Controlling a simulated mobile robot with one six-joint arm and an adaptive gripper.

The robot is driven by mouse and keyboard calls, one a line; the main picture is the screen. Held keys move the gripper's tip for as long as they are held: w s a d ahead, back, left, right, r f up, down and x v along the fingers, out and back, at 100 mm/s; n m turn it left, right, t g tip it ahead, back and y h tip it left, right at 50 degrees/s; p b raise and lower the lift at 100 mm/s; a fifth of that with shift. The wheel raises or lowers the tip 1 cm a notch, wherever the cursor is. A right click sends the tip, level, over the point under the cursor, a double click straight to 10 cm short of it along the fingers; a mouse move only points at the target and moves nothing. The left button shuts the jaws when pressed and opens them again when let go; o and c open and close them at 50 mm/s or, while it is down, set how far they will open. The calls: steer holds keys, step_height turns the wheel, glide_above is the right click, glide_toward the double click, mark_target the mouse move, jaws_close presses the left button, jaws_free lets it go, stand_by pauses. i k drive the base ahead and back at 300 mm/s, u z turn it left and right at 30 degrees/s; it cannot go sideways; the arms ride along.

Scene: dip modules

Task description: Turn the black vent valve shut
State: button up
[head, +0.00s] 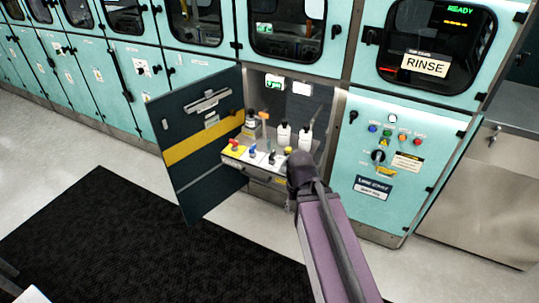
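A row of small valves with coloured handles sits on a light shelf (243,158) inside the open lower cabinet in the head view. A small dark handle (272,156), which looks like the black vent valve, stands right of a red handle (235,144) and a blue one (252,149). It is too small to tell which way it is turned. My purple arm reaches up from the bottom right, and its dark joint is in front of the cabinet's right side. My gripper cannot be made out; the arm appears to hide it.
The open cabinet door (205,180), dark with a yellow stripe, juts out on the left. A control panel (395,145) is on the right. A black mat (110,240) covers the floor in front.

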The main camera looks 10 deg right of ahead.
mark_target(271, 156)
steer(key=z, duration=0.05)
steer(key=i, duration=1)
steer(key=u, duration=0.05)
